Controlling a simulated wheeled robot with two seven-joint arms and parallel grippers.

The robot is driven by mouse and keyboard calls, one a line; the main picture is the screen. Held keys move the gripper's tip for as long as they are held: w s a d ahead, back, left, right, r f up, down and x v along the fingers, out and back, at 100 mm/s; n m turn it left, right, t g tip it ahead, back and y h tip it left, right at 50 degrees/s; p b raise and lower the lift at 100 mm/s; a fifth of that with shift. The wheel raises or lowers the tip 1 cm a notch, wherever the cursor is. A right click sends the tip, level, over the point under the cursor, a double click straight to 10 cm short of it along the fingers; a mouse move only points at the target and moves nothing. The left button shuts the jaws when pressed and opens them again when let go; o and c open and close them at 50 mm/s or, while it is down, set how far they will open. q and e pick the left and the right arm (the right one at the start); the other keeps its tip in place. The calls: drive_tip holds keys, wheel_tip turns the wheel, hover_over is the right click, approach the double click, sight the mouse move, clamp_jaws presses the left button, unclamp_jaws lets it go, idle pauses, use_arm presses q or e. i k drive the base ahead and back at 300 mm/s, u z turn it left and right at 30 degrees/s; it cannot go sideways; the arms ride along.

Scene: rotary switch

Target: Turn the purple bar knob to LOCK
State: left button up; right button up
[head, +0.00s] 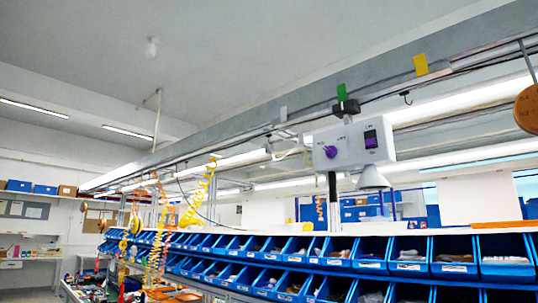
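A white box (350,157) hangs at the right of centre in the head view, in front of a long overhead beam. A small purple knob (330,151) sits on the left part of its front face. Small dark marks show around the knob, too small to read, so I cannot tell which position it points to. Neither of my grippers is in view.
Rows of blue bins (330,250) with parts run along below the box. A pale cone (372,179) and a dark post (332,195) are under the box. Yellow coiled hose (195,200) hangs to the left. A round brown disc (527,108) hangs at the right edge.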

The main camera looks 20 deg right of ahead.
sight(331, 151)
drive_tip(key=i, duration=0.9)
drive_tip(key=z, duration=0.5)
